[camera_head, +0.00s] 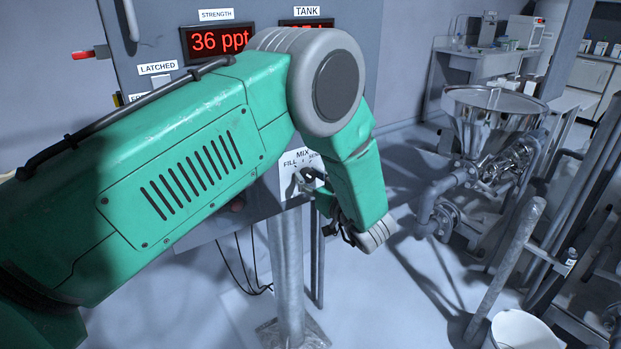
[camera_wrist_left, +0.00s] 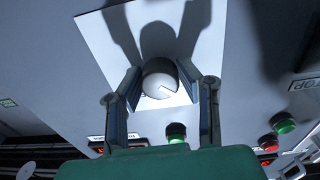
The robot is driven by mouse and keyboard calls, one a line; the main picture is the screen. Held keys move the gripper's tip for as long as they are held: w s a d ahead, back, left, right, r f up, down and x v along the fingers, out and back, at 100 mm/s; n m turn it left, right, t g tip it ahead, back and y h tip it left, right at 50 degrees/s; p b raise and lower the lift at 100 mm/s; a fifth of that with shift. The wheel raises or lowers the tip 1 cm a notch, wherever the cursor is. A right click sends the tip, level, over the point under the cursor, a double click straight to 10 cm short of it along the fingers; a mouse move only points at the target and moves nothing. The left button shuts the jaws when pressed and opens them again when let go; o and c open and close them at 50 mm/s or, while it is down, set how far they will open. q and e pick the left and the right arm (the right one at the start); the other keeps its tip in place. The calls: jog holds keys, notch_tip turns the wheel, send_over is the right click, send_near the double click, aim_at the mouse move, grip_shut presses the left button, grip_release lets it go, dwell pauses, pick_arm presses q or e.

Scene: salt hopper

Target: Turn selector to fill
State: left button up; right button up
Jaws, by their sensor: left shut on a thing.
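The selector (camera_wrist_left: 160,80) is a round grey knob with a pale pointer line, on a white plate (camera_wrist_left: 105,35) in the left wrist view. My left gripper (camera_wrist_left: 166,88) has one finger on each side of the knob and is shut on it. In the head view the white selector plate (camera_head: 301,162) carries the words MIX and FILL, with more lettering partly covered. There my left gripper (camera_head: 314,182) is at the plate, and my green arm and wrist hide most of it. I cannot tell which label the pointer faces. My right gripper is not in view.
The grey control panel (camera_head: 160,30) has a red STRENGTH display (camera_head: 217,40) reading 36 ppt; the TANK display (camera_head: 306,23) is mostly hidden. Red (camera_wrist_left: 268,142) and green (camera_wrist_left: 283,122) buttons lie beside the selector. A steel hopper (camera_head: 490,105) with pipes stands right; a white bucket (camera_head: 522,330) is below.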

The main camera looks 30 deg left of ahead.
pick_arm(q)
jog(key=shift+f, duration=0.2)
jog(key=o, duration=1.1)
jog(key=shift+o, duration=0.2)
jog(key=shift+w+f, duration=0.1)
jog(key=shift+w, duration=0.1)
jog(key=shift+a, duration=0.1)
jog(key=shift+s+d, duration=0.25)
jog(key=shift+d, duration=0.05)
jog(key=v, duration=1.1)
jog(key=shift+d, duration=0.2)
jog(key=shift+a+f, duration=0.1)
